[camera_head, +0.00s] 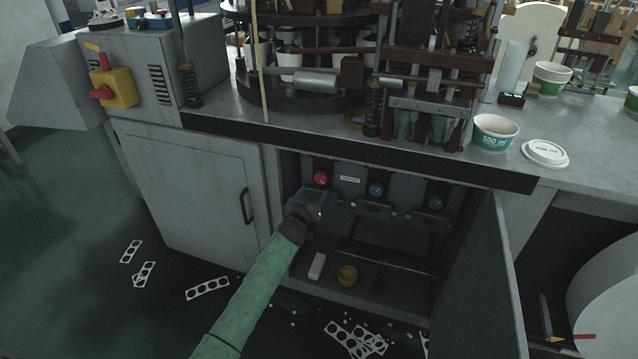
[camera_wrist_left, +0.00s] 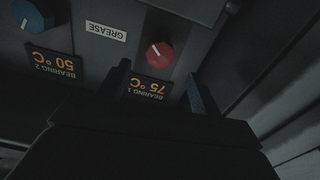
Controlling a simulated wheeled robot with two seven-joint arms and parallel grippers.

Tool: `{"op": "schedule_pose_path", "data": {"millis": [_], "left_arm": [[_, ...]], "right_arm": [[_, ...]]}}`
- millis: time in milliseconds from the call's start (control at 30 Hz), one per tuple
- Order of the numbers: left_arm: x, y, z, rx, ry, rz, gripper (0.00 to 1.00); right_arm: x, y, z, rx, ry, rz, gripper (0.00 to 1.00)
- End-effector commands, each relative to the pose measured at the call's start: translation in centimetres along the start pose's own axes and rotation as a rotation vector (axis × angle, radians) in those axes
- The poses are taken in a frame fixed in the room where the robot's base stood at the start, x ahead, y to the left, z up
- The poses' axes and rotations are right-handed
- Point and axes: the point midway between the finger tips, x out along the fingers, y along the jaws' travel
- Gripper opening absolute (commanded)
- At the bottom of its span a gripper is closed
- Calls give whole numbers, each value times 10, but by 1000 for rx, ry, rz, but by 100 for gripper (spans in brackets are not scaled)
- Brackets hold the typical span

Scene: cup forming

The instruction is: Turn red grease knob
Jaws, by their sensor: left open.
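The red grease knob (camera_head: 320,178) is at the left end of a row of knobs inside the open cabinet. In the left wrist view the red knob (camera_wrist_left: 160,54) is round with a white pointer line, above a label reading "BEARING 1 75 °C" upside down. My left gripper (camera_head: 313,200) is inside the cabinet just below the red knob. In the wrist view its two fingers (camera_wrist_left: 160,85) are apart, on either side of the label, with the knob beyond them. Nothing is between the fingertips. My right gripper does not show.
A blue knob (camera_head: 376,190) and a green knob (camera_head: 435,202) sit to the right of the red one. The open cabinet door (camera_head: 476,270) stands at the right. A small white box (camera_head: 317,266) and a yellowish cup (camera_head: 348,275) stand on the cabinet floor.

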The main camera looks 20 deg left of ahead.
Motion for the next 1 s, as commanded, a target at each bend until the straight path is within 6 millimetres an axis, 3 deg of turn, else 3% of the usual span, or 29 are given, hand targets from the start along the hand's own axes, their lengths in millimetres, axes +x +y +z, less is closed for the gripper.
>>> {"op": "schedule_pose_path", "data": {"millis": [400,867,1000], "left_arm": [[54,0,-2,1,0,-1,65],[64,0,0,1,-1,-1,65],[64,0,-1,2,-1,-1,41]], "right_arm": [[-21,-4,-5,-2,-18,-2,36],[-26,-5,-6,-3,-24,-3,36],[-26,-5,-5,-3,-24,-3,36]]}}
